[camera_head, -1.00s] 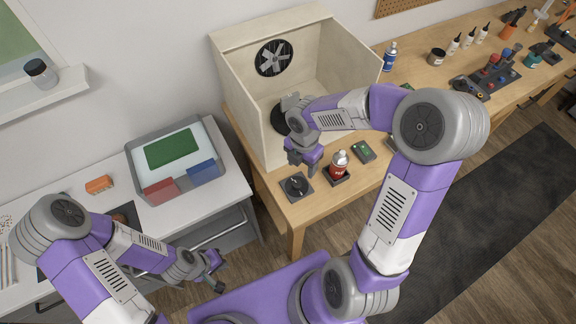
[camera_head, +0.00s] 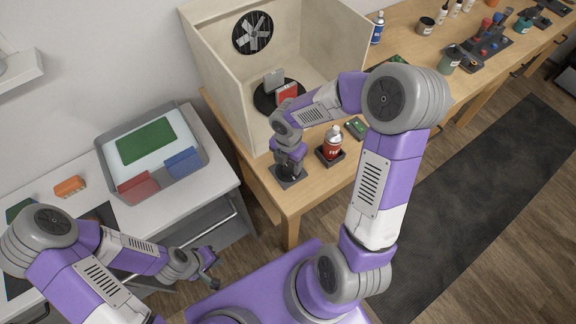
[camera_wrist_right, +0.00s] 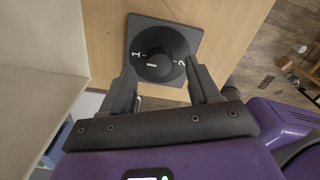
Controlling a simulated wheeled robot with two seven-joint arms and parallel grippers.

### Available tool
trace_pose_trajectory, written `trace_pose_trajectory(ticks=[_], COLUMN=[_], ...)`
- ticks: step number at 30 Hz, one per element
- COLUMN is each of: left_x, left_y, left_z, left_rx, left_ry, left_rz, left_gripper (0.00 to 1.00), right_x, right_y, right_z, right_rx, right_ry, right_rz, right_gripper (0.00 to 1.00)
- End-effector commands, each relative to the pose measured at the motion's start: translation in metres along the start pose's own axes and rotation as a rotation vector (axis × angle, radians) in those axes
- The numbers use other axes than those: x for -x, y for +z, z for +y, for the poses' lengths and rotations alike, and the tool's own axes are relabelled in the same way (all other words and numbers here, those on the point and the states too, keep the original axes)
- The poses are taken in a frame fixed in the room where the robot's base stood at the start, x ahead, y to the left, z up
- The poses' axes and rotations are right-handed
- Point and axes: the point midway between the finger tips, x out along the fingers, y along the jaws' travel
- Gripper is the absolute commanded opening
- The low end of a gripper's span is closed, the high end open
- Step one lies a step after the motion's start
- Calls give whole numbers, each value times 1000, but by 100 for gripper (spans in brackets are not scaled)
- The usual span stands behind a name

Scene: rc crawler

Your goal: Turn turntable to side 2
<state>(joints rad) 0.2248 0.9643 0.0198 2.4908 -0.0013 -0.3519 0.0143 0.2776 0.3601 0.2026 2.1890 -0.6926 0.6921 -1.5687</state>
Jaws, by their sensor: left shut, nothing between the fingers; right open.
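The turntable (camera_head: 264,97) is a black disc inside the open wooden box, with a grey piece (camera_head: 273,80) and a red piece (camera_head: 286,92) standing on it. A dark square dial plate (camera_head: 278,178) sits at the table's front corner. In the right wrist view, its round black knob (camera_wrist_right: 152,65) has a short white line between a "1" and a "2"; I cannot tell which it points to. My right gripper (camera_head: 288,172) is open over the dial, its fingers (camera_wrist_right: 162,68) on either side of the knob. My left gripper (camera_head: 211,270) is shut and empty, away from the dial.
A red-and-white spray can (camera_head: 332,142) stands on a dark pad right of the dial. A green-screened device (camera_head: 356,128) lies beyond it. The box wall (camera_head: 232,95) rises behind. A grey tray (camera_head: 203,151) with coloured pieces is on the left counter.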

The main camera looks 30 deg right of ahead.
Motion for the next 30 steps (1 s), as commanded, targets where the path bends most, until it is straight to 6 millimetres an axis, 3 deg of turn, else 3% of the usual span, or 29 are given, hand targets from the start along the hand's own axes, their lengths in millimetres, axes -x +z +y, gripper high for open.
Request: trace_pose_trajectory(ticks=[4, 14, 25, 30], left_x=[-5, -6, -6, -6], left_y=[0, 0, 0, 0], left_z=[-2, -2, -2, -2], left_rx=[0, 0, 0, 0], left_ry=[0, 0, 0, 0], left_rz=[0, 0, 0, 0], left_gripper=[0, 0, 0, 0], right_x=[-17, -21, -21, -21], right_y=[0, 0, 0, 0], right_z=[0, 0, 0, 0], right_rx=[1, 0, 0, -6], right_ry=[0, 2, 1, 1], right_rz=[0, -1, -1, -1], right_gripper=[61, 61, 8, 5])
